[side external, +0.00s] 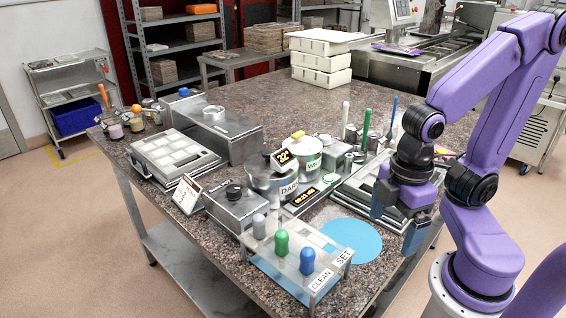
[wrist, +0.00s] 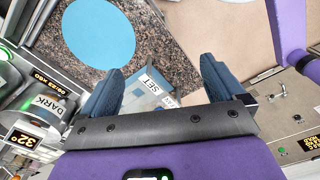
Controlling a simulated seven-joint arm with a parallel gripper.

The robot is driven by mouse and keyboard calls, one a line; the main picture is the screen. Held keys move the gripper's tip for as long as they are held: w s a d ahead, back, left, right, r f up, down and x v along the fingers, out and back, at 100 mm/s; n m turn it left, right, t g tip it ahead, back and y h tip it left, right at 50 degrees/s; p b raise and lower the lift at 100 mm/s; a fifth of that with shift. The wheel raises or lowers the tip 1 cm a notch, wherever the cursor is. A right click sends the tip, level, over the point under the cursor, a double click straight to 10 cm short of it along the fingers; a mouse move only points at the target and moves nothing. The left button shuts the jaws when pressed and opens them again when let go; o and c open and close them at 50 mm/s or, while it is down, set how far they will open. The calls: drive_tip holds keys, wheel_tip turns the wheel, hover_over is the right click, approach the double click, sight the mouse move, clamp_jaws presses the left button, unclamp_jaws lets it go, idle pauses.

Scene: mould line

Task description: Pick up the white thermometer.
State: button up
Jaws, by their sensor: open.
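My gripper (side external: 399,218) is open and empty above the front right of the stone-topped table, right of the blue round mat. In the wrist view its fingers (wrist: 160,72) are spread wide with nothing between them. I cannot pick out a white thermometer with certainty. A small black display reading 32° (side external: 283,158) sits by the pot labelled DARK (side external: 270,182); the display also shows in the wrist view (wrist: 21,139). The pot with a white label starting WHI (side external: 308,157) stands just behind, with a yellow-topped lid. My gripper is to the right of both pots.
The blue round mat (side external: 348,241) lies flat in front of the pots. A clear rack labelled CLEAN and SET (side external: 322,282) holds grey, green and blue-topped tools at the front. A metal-framed tray (side external: 352,190) is behind my gripper. Upright tools, including a green handle (side external: 367,122), stand behind.

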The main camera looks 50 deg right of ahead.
drive_tip(key=w+a+r+m, duration=0.3)
drive_tip(key=w+r, duration=0.1)
drive_tip(key=w, duration=0.5)
drive_tip(key=w+d+r+m+t, duration=0.1)
drive_tip(key=w+d+r+m, duration=0.25)
drive_tip(key=w, duration=0.35)
drive_tip(key=w+d+r+m, duration=0.2)
drive_tip(key=w+r, duration=0.2)
drive_tip(key=w, duration=0.2)
drive_tip(key=w+d+r+m+t, duration=0.1)
drive_tip(key=w+d+r+m, duration=0.25)
drive_tip(key=w, duration=0.35)
hover_over(284, 157)
drive_tip(key=s, duration=0.1)
drive_tip(key=f, duration=1.1)
drive_tip(key=shift+s+d+f, duration=0.1)
drive_tip(key=shift+s+f, duration=0.1)
drive_tip(key=shift+w+f, duration=0.25)
drive_tip(key=shift+f, duration=0.6)
drive_tip(key=shift+w+f, duration=0.2)
drive_tip(key=shift+f, duration=0.65)
drive_tip(key=shift+w+f, duration=0.25)
drive_tip(key=shift+f, duration=0.6)
